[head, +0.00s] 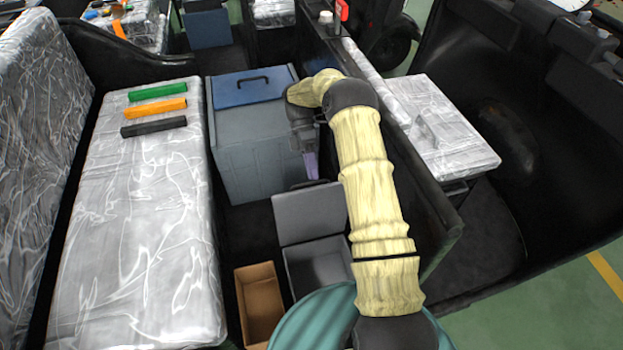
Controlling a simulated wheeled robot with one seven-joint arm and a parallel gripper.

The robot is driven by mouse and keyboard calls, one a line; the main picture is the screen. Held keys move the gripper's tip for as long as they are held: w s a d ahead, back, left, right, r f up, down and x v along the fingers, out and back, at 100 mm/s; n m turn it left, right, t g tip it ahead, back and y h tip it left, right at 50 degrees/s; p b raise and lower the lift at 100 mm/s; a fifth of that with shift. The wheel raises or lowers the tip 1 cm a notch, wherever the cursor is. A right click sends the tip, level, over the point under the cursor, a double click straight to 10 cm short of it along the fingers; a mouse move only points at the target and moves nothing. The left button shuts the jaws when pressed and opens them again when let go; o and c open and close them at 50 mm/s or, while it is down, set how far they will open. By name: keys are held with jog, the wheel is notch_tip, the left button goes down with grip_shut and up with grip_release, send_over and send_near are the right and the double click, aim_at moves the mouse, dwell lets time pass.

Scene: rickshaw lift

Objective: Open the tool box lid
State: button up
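A grey tool box (318,265) stands on the floor in the middle of the head view. Its lid (308,213) is raised at the far side, and the box's inside shows. A small dark handle sits at the lid's top edge. My gripper (311,165) points down just above that edge, with purple fingers near the handle. I cannot tell whether it touches the lid, or whether the fingers are apart. My arm hides part of the area to the right of the box.
A blue-grey cabinet (262,150) with a handled blue top stands behind. An open brown box (259,305) is left of the tool box. A plastic-wrapped seat (140,230) at left bears green, orange and black bars. A dark partition (425,190) stands right.

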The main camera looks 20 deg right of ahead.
jog(key=shift+r, duration=1.6)
jog(key=shift+w, duration=0.1)
jog(key=c, duration=0.6)
jog(key=shift+w+a+f+m+p, duration=0.15)
jog(key=shift+w+m+p, duration=0.15)
jog(key=shift+m, duration=0.3)
grip_shut()
jog(key=w+d+f+m+t+p, duration=0.1)
jog(key=w+m+t+p, duration=0.3)
jog(key=w+m+t, duration=0.4)
jog(key=w+m, duration=0.5)
jog(key=m, duration=0.4)
jog(key=shift+f+t, duration=0.3)
